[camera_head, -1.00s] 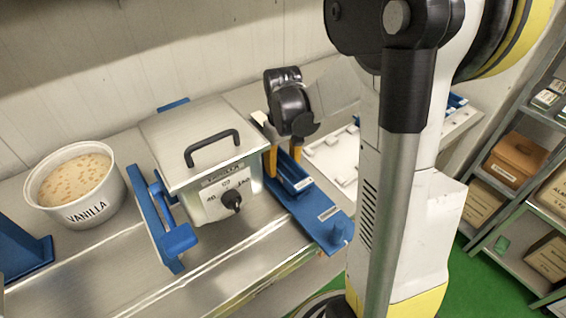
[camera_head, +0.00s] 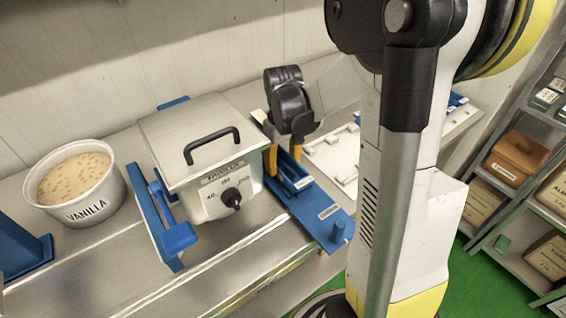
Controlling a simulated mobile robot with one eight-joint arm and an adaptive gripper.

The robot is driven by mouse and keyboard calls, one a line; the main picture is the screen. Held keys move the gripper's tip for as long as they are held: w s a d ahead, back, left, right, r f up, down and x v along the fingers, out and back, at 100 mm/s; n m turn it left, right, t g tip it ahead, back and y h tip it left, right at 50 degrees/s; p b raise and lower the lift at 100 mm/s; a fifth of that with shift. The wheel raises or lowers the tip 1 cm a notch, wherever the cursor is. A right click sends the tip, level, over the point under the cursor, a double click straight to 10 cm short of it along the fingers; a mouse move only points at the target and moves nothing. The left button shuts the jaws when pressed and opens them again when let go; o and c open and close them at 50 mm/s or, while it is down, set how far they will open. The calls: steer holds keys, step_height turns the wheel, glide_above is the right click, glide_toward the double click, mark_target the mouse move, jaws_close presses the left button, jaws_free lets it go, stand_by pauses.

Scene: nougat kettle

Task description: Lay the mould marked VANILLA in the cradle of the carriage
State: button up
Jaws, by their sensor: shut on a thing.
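My gripper (camera_head: 284,157) points down just right of the kettle, with one orange finger on each side of a narrow blue trough-like mould (camera_head: 296,180). It is shut on this mould. The mould has a small white label, too small to read. It is at the blue carriage (camera_head: 318,222), a long plate with a round knob and its own label at the front end. I cannot tell whether the mould rests fully in the cradle, since the fingers and kettle hide its far end.
The lidded kettle (camera_head: 205,150) with a black handle and dial stands close left of my gripper. A white tub marked VANILLA (camera_head: 75,185) stands at the left. A blue bracket (camera_head: 160,220) flanks the kettle. A white board (camera_head: 338,155) lies behind the carriage. Shelves (camera_head: 520,200) stand at the right.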

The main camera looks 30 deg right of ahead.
steer(key=shift+f+b, duration=0.5)
steer(key=shift+f, duration=0.05)
stand_by(0.6)
steer(key=o, duration=1.9)
steer(key=shift+r, duration=0.1)
step_height(320, 180, up, 8)
steer(key=p, duration=0.6)
steer(key=shift+s, duration=0.1)
